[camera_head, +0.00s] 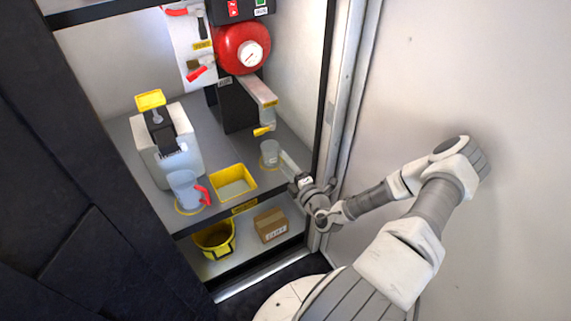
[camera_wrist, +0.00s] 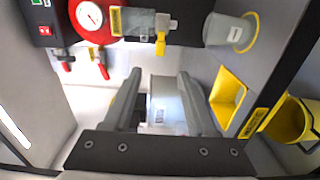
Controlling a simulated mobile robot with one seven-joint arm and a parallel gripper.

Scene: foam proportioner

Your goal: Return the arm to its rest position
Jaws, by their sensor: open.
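My arm (camera_head: 437,205) stretches from the lower right toward the cabinet in the head view, with its elbow raised beside the pale wall. My gripper (camera_head: 288,167) is at the right end of the shelf, close to a small clear cup (camera_head: 270,153) under the metal outlet. In the wrist view my gripper (camera_wrist: 160,76) is open, one finger on each side of a pale labelled container (camera_wrist: 164,102). I cannot tell whether the fingers touch it or how deep they reach.
A clear jug (camera_head: 183,187) with a red handle, a yellow tray (camera_head: 235,188) and a white canister (camera_head: 152,150) stand on the shelf. Below are a yellow bucket (camera_head: 214,240) and a cardboard box (camera_head: 270,224). The cabinet's right frame (camera_head: 337,120) is close to my wrist.

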